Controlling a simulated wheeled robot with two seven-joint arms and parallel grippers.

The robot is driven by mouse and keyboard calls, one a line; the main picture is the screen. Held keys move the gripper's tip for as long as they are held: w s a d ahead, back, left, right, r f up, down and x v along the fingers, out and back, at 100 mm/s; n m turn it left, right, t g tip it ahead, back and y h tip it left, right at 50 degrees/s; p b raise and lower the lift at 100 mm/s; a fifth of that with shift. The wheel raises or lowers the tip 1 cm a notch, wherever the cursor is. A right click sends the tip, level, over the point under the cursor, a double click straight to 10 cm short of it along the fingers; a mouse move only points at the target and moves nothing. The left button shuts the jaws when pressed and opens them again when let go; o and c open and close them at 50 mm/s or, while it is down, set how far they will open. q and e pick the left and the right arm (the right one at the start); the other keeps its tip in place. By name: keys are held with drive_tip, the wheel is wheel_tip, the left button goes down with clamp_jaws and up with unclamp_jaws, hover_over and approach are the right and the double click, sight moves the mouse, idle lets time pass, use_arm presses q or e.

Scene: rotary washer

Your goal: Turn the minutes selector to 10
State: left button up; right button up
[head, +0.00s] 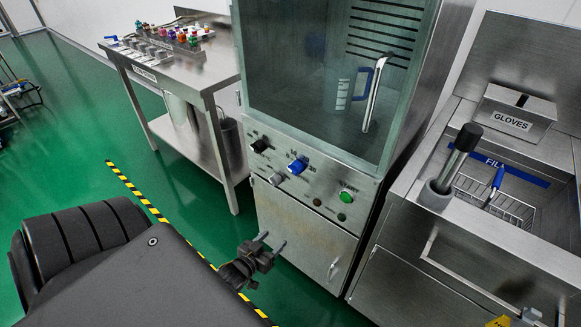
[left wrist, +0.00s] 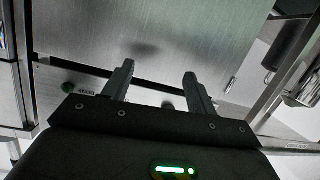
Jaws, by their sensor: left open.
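The rotary washer's control panel (head: 310,178) is below its glass door. A blue knob (head: 298,165) with printed marks around it sits mid-panel; its numbers are too small to read surely. A black knob (head: 260,144) and a grey knob (head: 277,178) are to its left. I cannot tell for certain which is the minutes selector. My left gripper (head: 270,241) is open and empty, in front of the lower cabinet door and below the panel, apart from the knobs. In the left wrist view its two fingers (left wrist: 158,72) are spread. My right gripper is not seen.
The glass door has a long handle (head: 376,92). A sink unit (head: 470,240) stands right, a steel table (head: 182,72) left. Floor tape (head: 135,188) runs before the washer.

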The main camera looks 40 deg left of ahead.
use_arm(q)
wheel_tip(320, 180, up, 9)
drive_tip(key=w+a+t+b, duration=0.1)
drive_tip(key=w+t+b, duration=0.1)
drive_tip(key=t+b, duration=0.25)
drive_tip(key=t+h+b, duration=0.1)
drive_tip(key=t+b, duration=0.2)
approach(293, 173)
drive_tip(key=x, duration=0.8)
drive_tip(key=shift+w+a+p, duration=0.15)
drive_tip(key=shift+w+p, duration=0.2)
drive_tip(key=shift+w, duration=0.1)
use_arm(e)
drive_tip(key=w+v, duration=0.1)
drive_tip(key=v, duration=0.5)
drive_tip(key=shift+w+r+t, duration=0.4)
use_arm(q)
drive_tip(key=shift+c, duration=0.5)
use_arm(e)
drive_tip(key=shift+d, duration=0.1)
use_arm(q)
drive_tip(key=c, duration=0.9)
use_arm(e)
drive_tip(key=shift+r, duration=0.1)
